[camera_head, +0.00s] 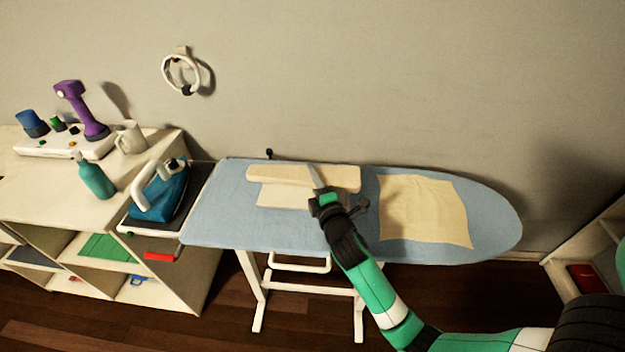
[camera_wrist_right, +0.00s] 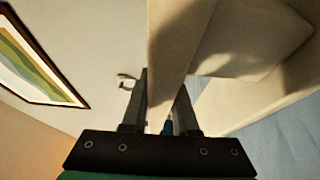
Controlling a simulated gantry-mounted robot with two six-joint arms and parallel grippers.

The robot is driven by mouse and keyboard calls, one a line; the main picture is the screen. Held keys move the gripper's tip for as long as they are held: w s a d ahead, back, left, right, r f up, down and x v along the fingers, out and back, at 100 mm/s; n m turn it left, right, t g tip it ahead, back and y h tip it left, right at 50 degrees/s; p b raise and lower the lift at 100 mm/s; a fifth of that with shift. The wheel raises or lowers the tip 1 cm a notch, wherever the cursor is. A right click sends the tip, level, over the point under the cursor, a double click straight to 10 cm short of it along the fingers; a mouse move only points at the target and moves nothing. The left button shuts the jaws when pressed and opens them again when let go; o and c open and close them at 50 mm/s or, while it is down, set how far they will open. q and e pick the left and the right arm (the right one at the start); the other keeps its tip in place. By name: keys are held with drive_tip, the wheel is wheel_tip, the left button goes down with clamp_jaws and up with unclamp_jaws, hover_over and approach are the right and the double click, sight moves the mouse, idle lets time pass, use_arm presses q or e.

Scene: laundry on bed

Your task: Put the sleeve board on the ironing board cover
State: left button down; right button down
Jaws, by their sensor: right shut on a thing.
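The sleeve board (camera_head: 275,174) is a long cream padded board with a paler flat base below it. It appears over the back middle of the light blue ironing board cover (camera_head: 220,205); I cannot tell whether its base touches the cover. My right gripper (camera_head: 318,182) is shut on the sleeve board's front edge, right of its middle. In the right wrist view the cream board (camera_wrist_right: 172,45) runs between the two fingers (camera_wrist_right: 165,105). My left gripper is not in view.
A cream cloth (camera_head: 425,210) lies on the cover's right half. A blue iron (camera_head: 160,195) stands on a rest at the left. A shelf unit (camera_head: 45,180) beside it carries a green bottle (camera_head: 95,178) and a jug (camera_head: 130,137). The cover's left end is clear.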

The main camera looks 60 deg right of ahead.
drive_tip(key=c, duration=1.1)
unclamp_jaws()
drive_tip(key=shift+f, duration=0.1)
drive_tip(key=o, duration=0.4)
drive_tip(key=shift+r, duration=0.35)
drive_tip(key=v, duration=1.2)
drive_tip(key=shift+f+p, duration=0.1)
drive_tip(key=shift+p, duration=0.3)
drive_tip(key=shift+w, duration=0.15)
